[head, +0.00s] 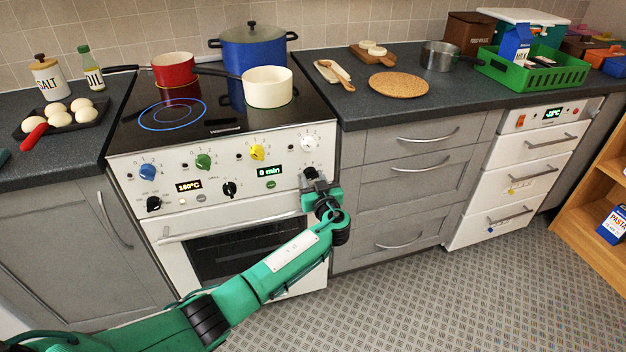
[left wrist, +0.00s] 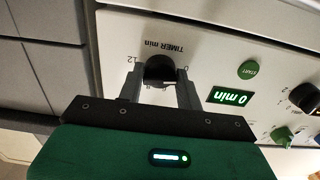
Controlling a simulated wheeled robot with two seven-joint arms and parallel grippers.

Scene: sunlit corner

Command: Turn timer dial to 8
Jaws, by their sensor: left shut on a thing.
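The black timer dial (left wrist: 160,70) sits on the white front panel of the cooker, below a "TIMER min" label that appears upside down in the left wrist view. My left gripper (left wrist: 160,88) is shut on this dial, with one finger on each side of it. In the head view the dial (head: 310,173) shows at the right end of the panel, just above my left gripper (head: 316,184). The timer display (head: 270,171) reads "0 min"; it also shows in the left wrist view (left wrist: 230,97). The dial's pointer is hidden. My right gripper is not in view.
A green START button (left wrist: 248,70) is beside the display. Other knobs, blue (head: 147,171), green (head: 203,161), yellow (head: 257,152) and white (head: 307,142), line the panel. An oven handle (head: 230,223) runs below. Pots stand on the hob above.

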